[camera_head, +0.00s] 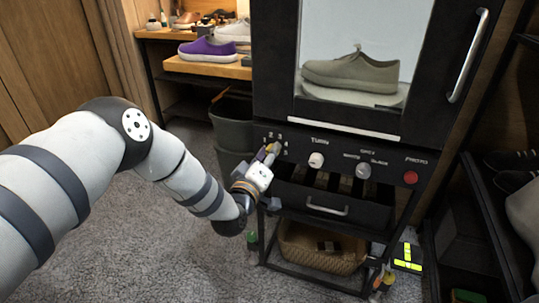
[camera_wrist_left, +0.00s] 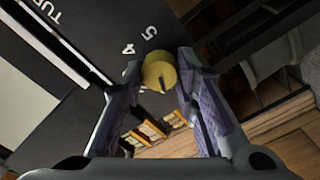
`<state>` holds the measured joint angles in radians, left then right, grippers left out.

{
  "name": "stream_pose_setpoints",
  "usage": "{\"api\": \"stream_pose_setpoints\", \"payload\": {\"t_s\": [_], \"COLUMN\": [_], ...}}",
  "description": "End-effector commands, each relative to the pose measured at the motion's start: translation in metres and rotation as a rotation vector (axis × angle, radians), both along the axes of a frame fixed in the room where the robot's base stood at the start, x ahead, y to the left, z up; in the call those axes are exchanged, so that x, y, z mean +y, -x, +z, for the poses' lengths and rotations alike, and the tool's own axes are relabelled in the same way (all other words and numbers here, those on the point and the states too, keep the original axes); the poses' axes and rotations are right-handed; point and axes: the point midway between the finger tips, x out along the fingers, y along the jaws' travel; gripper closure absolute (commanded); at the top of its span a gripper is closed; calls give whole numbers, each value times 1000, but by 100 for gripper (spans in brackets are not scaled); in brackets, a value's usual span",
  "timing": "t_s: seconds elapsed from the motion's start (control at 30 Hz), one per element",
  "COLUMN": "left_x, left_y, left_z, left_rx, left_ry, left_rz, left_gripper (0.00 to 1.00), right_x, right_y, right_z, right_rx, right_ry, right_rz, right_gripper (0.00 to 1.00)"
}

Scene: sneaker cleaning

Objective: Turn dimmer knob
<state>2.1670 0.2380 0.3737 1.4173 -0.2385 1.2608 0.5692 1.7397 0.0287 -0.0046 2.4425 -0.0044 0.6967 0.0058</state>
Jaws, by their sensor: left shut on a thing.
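The dimmer knob (camera_wrist_left: 158,72) is a round yellow knob with a dark pointer mark, on the black panel of the cabinet. In the left wrist view it sits between my left gripper's fingers (camera_wrist_left: 160,90), with the printed digits 4 and 5 beside it. My left gripper (camera_head: 268,153) is at the left end of the control panel (camera_head: 340,157) in the head view and is shut on the knob. The gripper mostly hides the knob there. My right gripper is not in view.
A white knob (camera_head: 316,159), a silver knob (camera_head: 363,171) and a red button (camera_head: 410,177) lie along the panel to the right. A drawer with a handle (camera_head: 327,210) is below. A grey-green sneaker (camera_head: 352,74) stands in the cabinet above. A wicker basket (camera_head: 318,250) sits underneath.

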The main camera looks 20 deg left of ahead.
Motion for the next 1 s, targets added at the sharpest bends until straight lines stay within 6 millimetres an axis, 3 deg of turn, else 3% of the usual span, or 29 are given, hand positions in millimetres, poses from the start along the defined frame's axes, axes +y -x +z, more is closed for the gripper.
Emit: {"api": "stream_pose_setpoints", "payload": {"t_s": [0.47, 0.5, 0.57, 0.87, 1.0], "left_x": [-1, -1, -1, 0, 1], "left_y": [1, 1, 1, 1, 19], "left_z": [-1, -1, -1, -1, -1], "left_rx": [4, 4, 4, 2, 5], "left_ry": [14, 14, 13, 13, 13], "left_rz": [-3, -3, -3, -1, -1], "left_gripper": [100, 68, 55, 53, 53], "right_x": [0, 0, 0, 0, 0], "right_y": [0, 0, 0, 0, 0], "right_z": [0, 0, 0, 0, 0], "right_rx": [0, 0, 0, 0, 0], "right_ry": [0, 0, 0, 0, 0], "right_rz": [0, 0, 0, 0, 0], "right_gripper": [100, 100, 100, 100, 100]}}
